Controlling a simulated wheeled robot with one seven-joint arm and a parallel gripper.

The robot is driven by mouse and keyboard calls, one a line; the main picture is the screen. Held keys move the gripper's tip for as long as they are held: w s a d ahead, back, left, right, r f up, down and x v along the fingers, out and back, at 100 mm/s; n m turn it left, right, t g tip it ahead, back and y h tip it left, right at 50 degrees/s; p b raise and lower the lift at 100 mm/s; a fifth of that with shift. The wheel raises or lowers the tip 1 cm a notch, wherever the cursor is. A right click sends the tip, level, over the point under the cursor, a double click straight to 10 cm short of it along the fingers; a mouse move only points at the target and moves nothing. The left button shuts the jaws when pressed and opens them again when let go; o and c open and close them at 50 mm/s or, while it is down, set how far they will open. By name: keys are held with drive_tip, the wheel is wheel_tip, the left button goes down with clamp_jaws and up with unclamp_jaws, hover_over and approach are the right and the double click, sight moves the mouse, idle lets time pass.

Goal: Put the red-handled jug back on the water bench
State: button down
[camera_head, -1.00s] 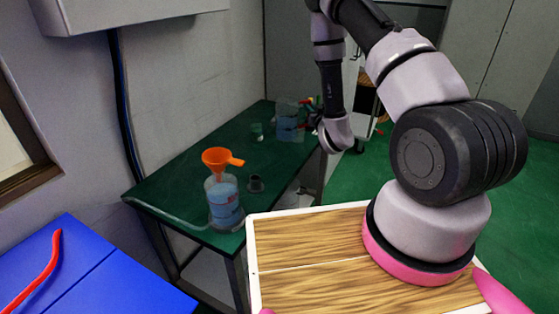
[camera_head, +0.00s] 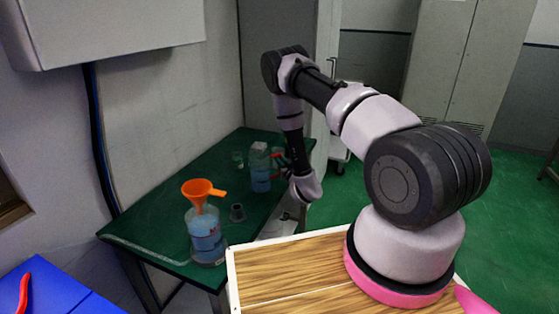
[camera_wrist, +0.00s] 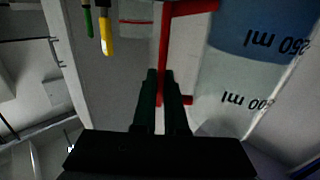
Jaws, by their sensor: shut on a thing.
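The red-handled jug (camera_head: 260,176) is clear, with blue liquid, and appears roughly upright over the far part of the green water bench (camera_head: 165,215). I cannot tell whether its base touches the bench. My gripper (camera_head: 287,168) is at the jug's right side, partly hidden by my wrist. In the wrist view, the dark fingers of my gripper (camera_wrist: 161,88) are shut on the red handle (camera_wrist: 164,50). The jug's wall (camera_wrist: 225,85), with upside-down millilitre marks, fills the right of that view.
An orange funnel (camera_head: 201,188) sits in a blue-filled vessel (camera_head: 206,240) at the bench's near end. A wooden-topped surface (camera_head: 280,278) is in front. Bare bench lies left of the beaker.

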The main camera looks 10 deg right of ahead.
drive_tip(key=c, duration=1.4)
unclamp_jaws()
drive_tip(key=shift+f, duration=0.1)
drive_tip(key=o, duration=0.4)
drive_tip(key=shift+o, duration=0.2)
drive_tip(key=shift+s, duration=0.25)
drive_tip(key=s+d, duration=0.1)
drive_tip(key=s, duration=1)
drive_tip(key=shift+s+d+r, duration=0.2)
drive_tip(key=shift+d+r, duration=0.05)
drive_tip(key=shift+d, duration=0.15)
